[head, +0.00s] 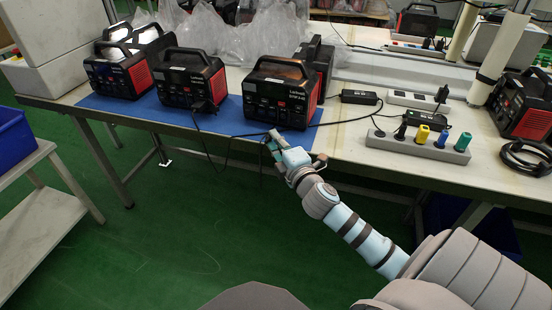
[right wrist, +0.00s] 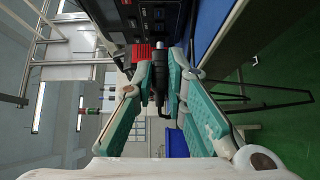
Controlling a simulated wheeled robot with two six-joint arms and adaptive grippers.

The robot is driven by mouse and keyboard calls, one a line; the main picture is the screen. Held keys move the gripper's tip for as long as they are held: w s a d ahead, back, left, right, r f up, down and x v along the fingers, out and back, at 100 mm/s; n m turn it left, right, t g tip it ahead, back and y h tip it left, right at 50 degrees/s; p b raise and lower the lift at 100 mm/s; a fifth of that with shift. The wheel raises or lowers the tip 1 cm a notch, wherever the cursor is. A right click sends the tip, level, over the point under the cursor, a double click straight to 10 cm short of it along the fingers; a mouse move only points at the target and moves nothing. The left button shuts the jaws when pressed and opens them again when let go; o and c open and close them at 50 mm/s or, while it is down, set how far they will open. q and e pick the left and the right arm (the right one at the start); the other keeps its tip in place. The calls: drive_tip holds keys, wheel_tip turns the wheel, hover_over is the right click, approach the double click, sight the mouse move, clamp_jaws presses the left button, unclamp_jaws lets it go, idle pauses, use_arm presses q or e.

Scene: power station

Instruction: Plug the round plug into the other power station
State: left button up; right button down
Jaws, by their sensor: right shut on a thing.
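My right gripper (head: 272,141) is just below and in front of the front face of the right black-and-red power station (head: 283,93) on the blue mat. In the right wrist view, its green fingers (right wrist: 161,68) are shut on a black round plug (right wrist: 160,86), which points toward a dark power station face (right wrist: 160,18). I cannot tell whether the plug touches that face. The middle power station (head: 188,78) has a black plug (head: 201,106) at its front, with a cable hanging down. My left gripper is not in view.
Another power station (head: 120,77) stands at the left of the blue mat (head: 140,108). A grey power strip (head: 440,151) with coloured plugs and a black adapter (head: 359,97) lie to the right. A thin black cable crosses the table near my gripper.

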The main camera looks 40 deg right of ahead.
drive_tip(key=shift+w+d+f+b, duration=0.1)
drive_tip(key=shift+w+d+b, duration=0.15)
drive_tip(key=shift+w+d, duration=0.4)
drive_tip(key=shift+w+d+r+b, duration=0.1)
drive_tip(key=shift+w+d+b, duration=0.25)
drive_tip(key=shift+d, duration=0.55)
drive_tip(key=shift+w+d+f+b, duration=0.1)
drive_tip(key=shift+w+d+b, duration=0.05)
drive_tip(key=shift+w+d, duration=0.55)
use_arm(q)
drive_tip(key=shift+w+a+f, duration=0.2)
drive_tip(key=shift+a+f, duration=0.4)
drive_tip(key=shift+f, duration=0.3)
use_arm(e)
drive_tip(key=shift+s+d, duration=0.1)
drive_tip(key=shift+d, duration=0.1)
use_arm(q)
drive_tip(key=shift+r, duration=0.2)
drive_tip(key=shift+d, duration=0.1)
use_arm(e)
drive_tip(key=shift+s, duration=0.1)
use_arm(q)
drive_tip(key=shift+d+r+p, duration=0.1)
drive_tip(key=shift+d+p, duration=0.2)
drive_tip(key=shift+p, duration=0.05)
